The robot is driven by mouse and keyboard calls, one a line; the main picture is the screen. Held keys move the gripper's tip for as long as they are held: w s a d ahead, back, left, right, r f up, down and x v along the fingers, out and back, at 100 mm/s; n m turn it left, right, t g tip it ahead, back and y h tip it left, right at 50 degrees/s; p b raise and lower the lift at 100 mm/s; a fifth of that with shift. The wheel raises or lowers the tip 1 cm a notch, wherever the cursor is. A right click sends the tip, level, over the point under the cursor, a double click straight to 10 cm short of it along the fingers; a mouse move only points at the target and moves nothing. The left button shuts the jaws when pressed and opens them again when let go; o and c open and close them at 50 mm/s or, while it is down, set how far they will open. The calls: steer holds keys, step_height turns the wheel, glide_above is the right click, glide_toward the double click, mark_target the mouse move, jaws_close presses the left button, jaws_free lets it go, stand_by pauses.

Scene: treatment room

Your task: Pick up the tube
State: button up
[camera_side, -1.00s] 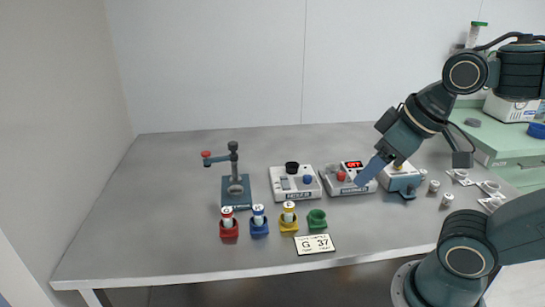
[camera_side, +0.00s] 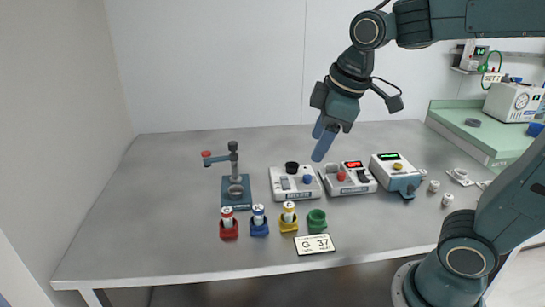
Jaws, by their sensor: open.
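Small white tubes stand upright in coloured holders near the table's front: one tube (camera_side: 227,212) in the red holder (camera_side: 229,231), one (camera_side: 258,210) in the blue holder (camera_side: 260,229), one (camera_side: 289,207) in the yellow holder (camera_side: 289,226). The green holder (camera_side: 317,218) to their right shows no tube. Which tube the task means, I cannot tell. My gripper (camera_side: 320,146) is open, pointing down and to the left, above the table behind the holders. It touches nothing, and I see nothing between its fingers.
A press-like stand (camera_side: 235,185) with a red knob is behind the holders. White devices (camera_side: 293,183), (camera_side: 348,178) and (camera_side: 398,174) stand in a row. A "G 37" card (camera_side: 315,245) lies in front. Small cylinders (camera_side: 447,199) lie at right. The table's left part (camera_side: 150,220) is clear.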

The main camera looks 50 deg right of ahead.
steer(key=w+a+f+n+g, duration=0.1)
steer(key=w+f+n, duration=0.15)
steer(key=w, duration=0.35)
steer(key=w+f+n+g, duration=0.1)
steer(key=w+n, duration=0.3)
steer(key=w, duration=0.3)
steer(key=n+g, duration=0.2)
steer(key=n, duration=0.6)
glide_above(227, 209)
step_height(227, 209, down, 11)
steer(key=shift+s+f+m, duration=0.15)
steer(key=shift+f+m, duration=0.05)
steer(key=shift+m, duration=0.05)
steer(key=shift+f, duration=4.3)
steer(key=shift+f, duration=2.55)
steer(key=c, duration=1)
